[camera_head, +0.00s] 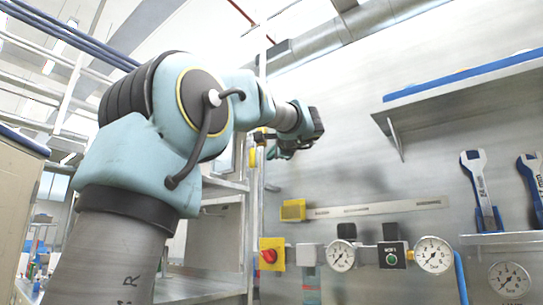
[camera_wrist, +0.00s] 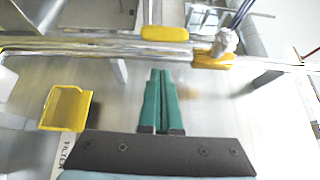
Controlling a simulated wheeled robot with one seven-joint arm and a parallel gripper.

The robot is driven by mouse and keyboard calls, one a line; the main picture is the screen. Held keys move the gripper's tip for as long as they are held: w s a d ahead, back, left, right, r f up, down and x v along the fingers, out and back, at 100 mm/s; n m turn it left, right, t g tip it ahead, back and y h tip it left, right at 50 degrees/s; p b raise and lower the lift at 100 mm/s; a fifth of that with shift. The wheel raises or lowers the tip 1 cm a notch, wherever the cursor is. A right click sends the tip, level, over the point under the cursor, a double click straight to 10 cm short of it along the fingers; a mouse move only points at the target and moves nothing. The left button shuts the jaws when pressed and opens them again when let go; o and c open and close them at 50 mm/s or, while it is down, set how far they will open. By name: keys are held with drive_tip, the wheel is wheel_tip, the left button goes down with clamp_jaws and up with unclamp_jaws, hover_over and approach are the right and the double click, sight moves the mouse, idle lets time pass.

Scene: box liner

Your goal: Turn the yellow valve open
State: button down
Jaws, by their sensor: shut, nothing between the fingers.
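A yellow rounded piece (camera_wrist: 165,33), which looks like the valve handle, sits by a shiny pipe (camera_wrist: 90,46) in the wrist view. A second yellow piece (camera_wrist: 212,61) is on the pipe to its right; I cannot tell if both belong to one valve. In the head view, a yellow part (camera_head: 252,157) shows on an upright pipe, just left of my gripper (camera_head: 284,152). In the wrist view, my gripper's green fingers (camera_wrist: 160,74) are together and empty, pointing toward the pipe just below the yellow handle. They appear apart from it.
A yellow bin (camera_wrist: 66,108) is left of the fingers. On the wall are a yellow box with a red knob (camera_head: 269,256), gauges (camera_head: 341,256), a wall shelf (camera_head: 460,88) and hung wrenches (camera_head: 481,190). Shelving (camera_head: 215,235) stands behind my arm.

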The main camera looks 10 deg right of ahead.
drive_tip(key=s+d+b, duration=0.1)
drive_tip(key=s+b, duration=0.2)
drive_tip(key=s, duration=0.6)
drive_tip(key=shift+s+d, duration=0.2)
drive_tip(key=shift+d, duration=0.05)
drive_tip(key=shift+f, duration=0.1)
